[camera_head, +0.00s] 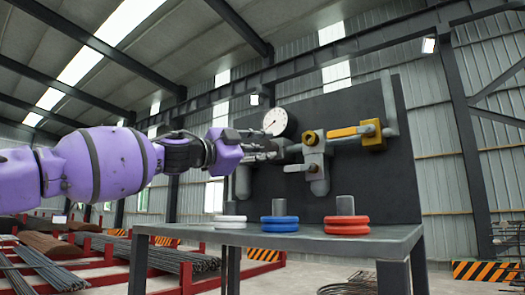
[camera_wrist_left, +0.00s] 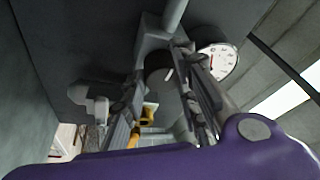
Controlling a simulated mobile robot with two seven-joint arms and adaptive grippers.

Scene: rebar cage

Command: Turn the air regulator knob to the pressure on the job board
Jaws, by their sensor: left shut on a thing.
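My left gripper (camera_head: 268,150) reaches in from the left to the pipework on the dark panel. In the left wrist view its two fingers (camera_wrist_left: 160,82) are shut on a dark round knob (camera_wrist_left: 158,70) with a pale mark, the air regulator knob. In the head view the fingers hide the knob. A round white pressure gauge (camera_head: 275,121) sits just above the fingertips. It also shows in the left wrist view (camera_wrist_left: 217,62), beside one finger; its reading is too small to tell. I see no readable job board. My right gripper is not in view.
The dark panel (camera_head: 400,180) carries grey pipes and a yellow-handled valve (camera_head: 352,131) right of the gripper. On the bench (camera_head: 300,240) below stand white (camera_head: 230,221), blue (camera_head: 280,223) and red (camera_head: 346,225) ring stacks. Red racks with rebar (camera_head: 60,270) lie at lower left.

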